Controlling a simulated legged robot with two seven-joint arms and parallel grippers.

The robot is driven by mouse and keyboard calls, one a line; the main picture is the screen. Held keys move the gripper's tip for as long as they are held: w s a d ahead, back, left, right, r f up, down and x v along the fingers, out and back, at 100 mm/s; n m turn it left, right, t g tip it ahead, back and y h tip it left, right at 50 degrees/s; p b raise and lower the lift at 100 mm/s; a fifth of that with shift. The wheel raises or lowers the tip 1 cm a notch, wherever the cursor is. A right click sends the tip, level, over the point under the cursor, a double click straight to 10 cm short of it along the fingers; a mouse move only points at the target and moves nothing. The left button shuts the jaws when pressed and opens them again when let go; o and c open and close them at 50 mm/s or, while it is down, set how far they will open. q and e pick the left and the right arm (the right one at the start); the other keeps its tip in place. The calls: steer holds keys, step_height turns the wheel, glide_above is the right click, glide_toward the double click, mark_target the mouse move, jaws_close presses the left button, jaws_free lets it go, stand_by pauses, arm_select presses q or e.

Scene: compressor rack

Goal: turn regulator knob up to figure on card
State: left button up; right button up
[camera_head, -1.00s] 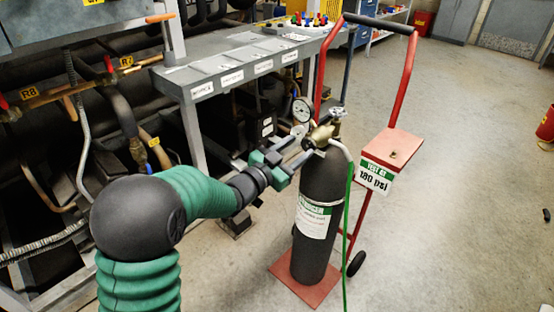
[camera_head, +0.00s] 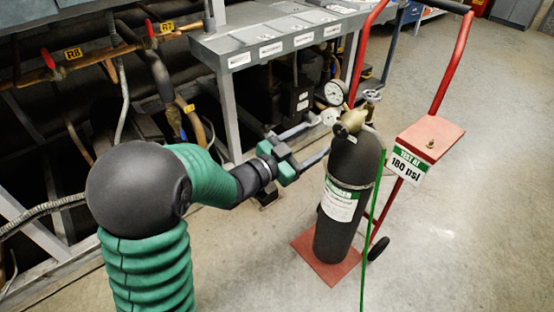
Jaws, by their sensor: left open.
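A dark gas cylinder (camera_head: 351,165) stands upright on a red cart, with a brass regulator (camera_head: 350,121) at its top. Two round gauges sit by the regulator, an upper one (camera_head: 335,92) and a lower one (camera_head: 329,117); their readings are too small to make out. The regulator's knob is hard to separate from its brass body. A card (camera_head: 408,165) on the cart reads "TEST AT 180 psi". My left gripper (camera_head: 318,141) is open and empty, left of the regulator and a little lower, its fingers pointing at it with a gap between. My right gripper is not in view.
The red cart (camera_head: 447,80) has a tall handle, a shelf (camera_head: 431,138) and a base plate. A grey bench (camera_head: 240,60) and pipework stand behind my left arm. The floor at right is clear.

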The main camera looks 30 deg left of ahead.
arm_select(q)
steer(key=b+v, duration=0.2)
steer(key=v, duration=0.8)
steer(key=shift+s, duration=0.2)
stand_by(0.3)
steer(key=shift+r, duration=0.1)
